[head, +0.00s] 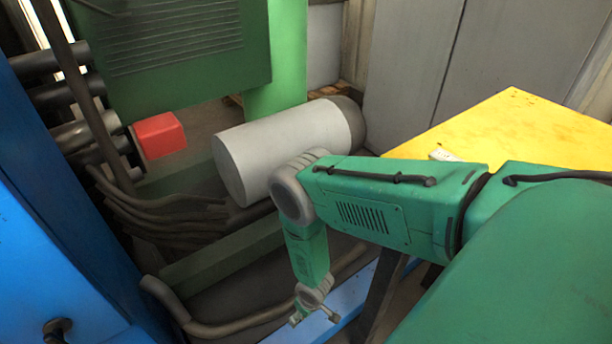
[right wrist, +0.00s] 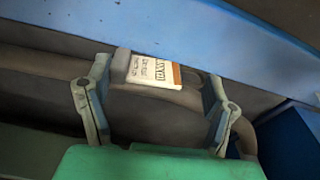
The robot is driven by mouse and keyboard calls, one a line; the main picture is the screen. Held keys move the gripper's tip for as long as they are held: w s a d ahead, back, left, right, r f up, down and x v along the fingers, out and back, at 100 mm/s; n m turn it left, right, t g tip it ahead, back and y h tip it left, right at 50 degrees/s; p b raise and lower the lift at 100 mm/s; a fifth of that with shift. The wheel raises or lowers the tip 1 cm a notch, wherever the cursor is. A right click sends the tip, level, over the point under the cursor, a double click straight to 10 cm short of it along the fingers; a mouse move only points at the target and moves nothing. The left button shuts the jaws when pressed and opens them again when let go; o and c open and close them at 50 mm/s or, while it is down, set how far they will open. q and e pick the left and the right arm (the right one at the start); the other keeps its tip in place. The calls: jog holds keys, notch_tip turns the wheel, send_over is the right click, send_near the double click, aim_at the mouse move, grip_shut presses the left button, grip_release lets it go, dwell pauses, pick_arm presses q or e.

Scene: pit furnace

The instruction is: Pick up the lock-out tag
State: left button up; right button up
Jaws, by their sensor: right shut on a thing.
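The lock-out tag (right wrist: 152,72) is a small white piece with dark printed lettering and an orange-brown strip at its right end. It lies between the two fingertips of my right gripper (right wrist: 160,78) in the right wrist view. The fingers stand wide apart, one at each end of the tag, and are shut on it. In the head view my right gripper (head: 314,308) hangs low at the bottom centre, over a blue edge; I cannot make out the tag there. My left gripper is not in view.
A blue beam (right wrist: 190,40) runs close behind the tag. A dark bent pipe (head: 230,325) passes left of my right gripper. A grey cylinder (head: 245,150), a red block (head: 160,135) and a yellow table (head: 520,130) stand farther back. A blue wall (head: 45,230) closes the left.

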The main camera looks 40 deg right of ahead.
jog(key=s+a+p, duration=0.2)
jog(key=s+p, duration=0.2)
jog(key=s, duration=1.5)
jog(key=shift+s, duration=0.25)
jog(key=shift+r, duration=0.1)
